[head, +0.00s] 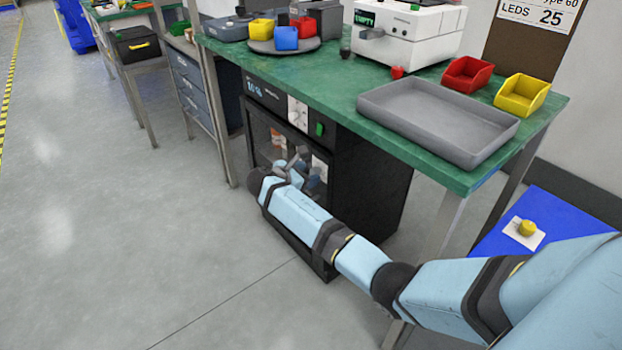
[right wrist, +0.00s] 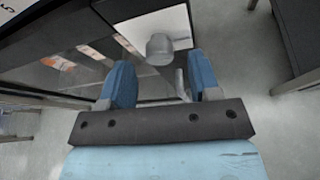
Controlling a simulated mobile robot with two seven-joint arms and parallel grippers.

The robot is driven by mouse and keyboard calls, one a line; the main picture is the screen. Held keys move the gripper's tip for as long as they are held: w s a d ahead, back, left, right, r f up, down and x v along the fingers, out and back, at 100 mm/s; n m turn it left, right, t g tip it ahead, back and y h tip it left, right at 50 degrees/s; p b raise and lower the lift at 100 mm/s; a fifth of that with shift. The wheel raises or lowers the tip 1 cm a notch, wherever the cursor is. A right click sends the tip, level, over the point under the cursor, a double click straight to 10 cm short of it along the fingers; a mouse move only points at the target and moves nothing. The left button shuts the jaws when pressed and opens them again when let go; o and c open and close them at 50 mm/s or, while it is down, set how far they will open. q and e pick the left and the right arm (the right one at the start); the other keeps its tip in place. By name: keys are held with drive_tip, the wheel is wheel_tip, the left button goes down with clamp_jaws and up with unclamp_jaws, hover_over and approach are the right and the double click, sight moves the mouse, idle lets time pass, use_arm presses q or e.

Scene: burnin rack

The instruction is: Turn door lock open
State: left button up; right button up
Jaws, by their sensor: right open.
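The black cabinet (head: 375,185) stands under the green bench, with a dark glass door (head: 262,140) on its front. In the right wrist view the door lock shows as a grey rounded knob (right wrist: 160,48) in front of a pale plate (right wrist: 158,25). My right gripper (head: 302,168) is at the door's right part and partly hides it in the head view. In the right wrist view its blue fingers (right wrist: 162,80) are apart, with the knob just beyond and between them. I cannot tell whether they touch it. My left gripper is not in view.
The green bench top (head: 340,75) overhangs the cabinet and carries a grey tray (head: 440,150) and several bins. A bench leg (head: 435,235) stands to the right of the cabinet. A blue surface (head: 550,215) with a yellow knob is at right. The floor in front is clear.

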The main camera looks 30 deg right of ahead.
drive_tip(key=shift+b+x, duration=0.3)
drive_tip(key=shift+x, duration=0.9)
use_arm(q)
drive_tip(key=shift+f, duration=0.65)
